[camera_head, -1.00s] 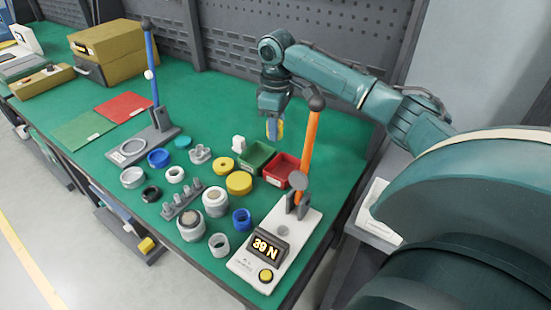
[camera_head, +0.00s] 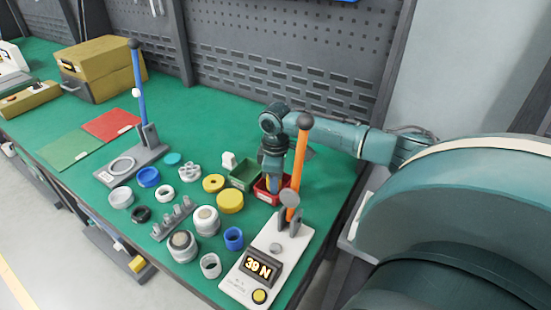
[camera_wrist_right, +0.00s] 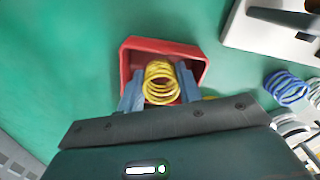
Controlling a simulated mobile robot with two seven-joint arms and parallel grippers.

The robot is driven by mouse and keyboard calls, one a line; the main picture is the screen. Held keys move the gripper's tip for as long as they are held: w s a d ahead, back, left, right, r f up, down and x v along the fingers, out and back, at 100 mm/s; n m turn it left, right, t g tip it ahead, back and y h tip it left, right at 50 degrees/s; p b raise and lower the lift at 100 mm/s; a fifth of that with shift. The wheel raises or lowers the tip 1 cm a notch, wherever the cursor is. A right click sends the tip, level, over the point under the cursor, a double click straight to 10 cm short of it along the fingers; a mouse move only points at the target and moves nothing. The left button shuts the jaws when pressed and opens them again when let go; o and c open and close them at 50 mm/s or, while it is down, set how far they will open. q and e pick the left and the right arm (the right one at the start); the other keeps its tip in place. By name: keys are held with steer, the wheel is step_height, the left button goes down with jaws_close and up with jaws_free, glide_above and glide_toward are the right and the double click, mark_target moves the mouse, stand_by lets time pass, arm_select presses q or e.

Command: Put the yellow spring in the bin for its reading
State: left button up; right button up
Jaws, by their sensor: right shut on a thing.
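The yellow spring (camera_wrist_right: 161,82) is between the two blue fingers of my right gripper (camera_wrist_right: 160,88), which is shut on it. In the right wrist view the spring and fingertips are over or inside the red bin (camera_wrist_right: 138,46); its depth in the bin is hard to tell. In the head view my right gripper (camera_head: 271,184) points down at the red bin (camera_head: 262,194), and the spring is mostly hidden. The green bin (camera_head: 243,174) stands just left of the red one. The tester (camera_head: 240,285) with an orange lever (camera_head: 298,165) displays "39 N". My left gripper is not in view.
A blue-levered press (camera_head: 135,160) stands at left. Several rings, cups and yellow discs (camera_head: 230,201) lie left of the bins. The orange lever rises close to my right gripper. Green and red mats (camera_head: 112,124) lie farther left.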

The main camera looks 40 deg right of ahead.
steer(key=shift+f, duration=0.4)
steer(key=shift+f, duration=0.1)
steer(key=o, duration=0.8)
steer(key=shift+c, duration=0.2)
step_height(320, 180, up, 12)
